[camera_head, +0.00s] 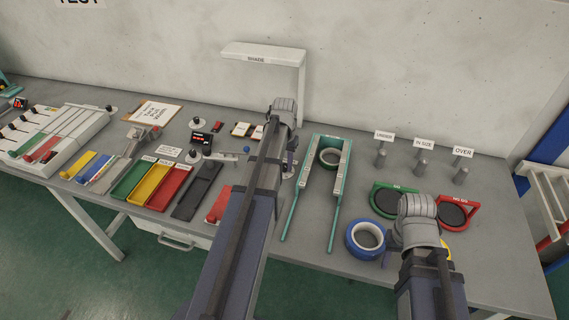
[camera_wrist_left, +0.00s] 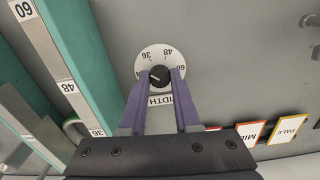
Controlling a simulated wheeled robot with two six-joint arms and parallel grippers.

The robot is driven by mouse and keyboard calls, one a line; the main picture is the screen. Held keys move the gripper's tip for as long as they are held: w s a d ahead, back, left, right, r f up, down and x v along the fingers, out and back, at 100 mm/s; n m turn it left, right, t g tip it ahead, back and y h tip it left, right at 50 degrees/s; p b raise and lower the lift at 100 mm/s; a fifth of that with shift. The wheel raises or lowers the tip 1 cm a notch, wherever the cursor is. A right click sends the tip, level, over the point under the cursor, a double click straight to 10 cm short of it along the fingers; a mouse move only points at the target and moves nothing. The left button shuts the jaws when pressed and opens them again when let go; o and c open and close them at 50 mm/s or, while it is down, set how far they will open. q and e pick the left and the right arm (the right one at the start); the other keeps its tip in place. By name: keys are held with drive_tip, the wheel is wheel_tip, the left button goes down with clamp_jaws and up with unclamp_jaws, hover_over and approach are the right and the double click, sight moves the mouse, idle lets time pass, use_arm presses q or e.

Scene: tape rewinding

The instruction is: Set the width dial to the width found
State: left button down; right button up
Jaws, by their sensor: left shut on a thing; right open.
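The width dial (camera_wrist_left: 149,56) is a white disc marked 36, 48 and 60, with a black knob (camera_wrist_left: 160,76) at its middle. A white mark on the knob points towards its left side. My left gripper (camera_wrist_left: 161,78) is shut on the knob, one purple finger on each side. It also shows in the head view (camera_head: 289,165), where my arm hides the dial. The "WIDTH" label is partly covered by the fingers. The teal gauge (camera_head: 312,185) has a roll of tape (camera_head: 330,157) between its rails. My right gripper is mostly hidden by its wrist; a finger (camera_head: 388,257) shows near the blue tape.
A blue roll (camera_head: 366,239) lies in front of the green ring (camera_head: 381,205) and red ring (camera_head: 472,209). Coloured trays (camera_head: 152,187) are at left. A white post (camera_head: 302,95) stands behind my left arm.

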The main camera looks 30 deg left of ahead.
sight(285, 166)
idle(0.3)
use_arm(q)
drive_tip(key=c, duration=0.6)
unclamp_jaws()
drive_tip(key=shift+r, duration=0.1)
use_arm(e)
drive_tip(key=shift+r, duration=0.1)
use_arm(q)
wheel_tip(285, 166, up, 8)
drive_tip(key=p, duration=0.8)
drive_tip(key=shift+f, duration=0.2)
use_arm(e)
wheel_tip(285, 166, up, 8)
drive_tip(key=shift+f, duration=0.2)
